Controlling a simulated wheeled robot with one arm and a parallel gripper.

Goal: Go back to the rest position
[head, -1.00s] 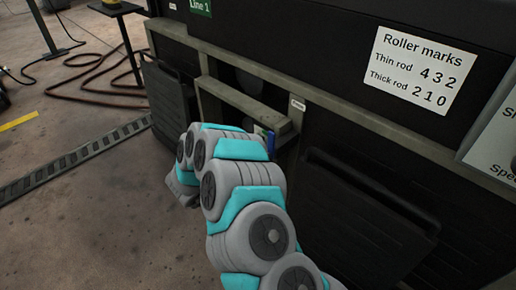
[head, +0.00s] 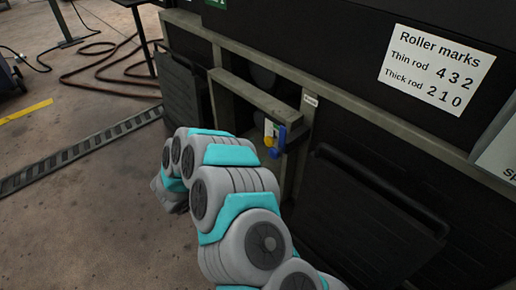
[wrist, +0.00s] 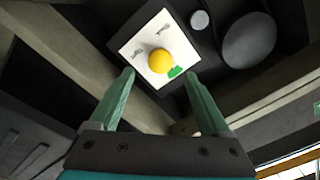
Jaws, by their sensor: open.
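My arm (head: 235,200) reaches from the bottom of the head view toward the dark machine, bent at its joints. In the wrist view my gripper (wrist: 160,88) is open, its two green fingers apart with nothing between them. Beyond the fingertips is a white plate (wrist: 137,49) with a yellow round knob (wrist: 159,61) and a small green mark. In the head view the yellow knob (head: 269,141) shows beside a blue part (head: 281,138) within the machine's framed opening. My fingers are hidden there behind the arm.
The machine's frame (head: 262,98) and a dark panel (head: 375,215) stand close to my arm. A "Roller marks" sign (head: 437,70) hangs above. A floor grate (head: 80,150) and a brown hose (head: 100,60) lie left. The floor at lower left is clear.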

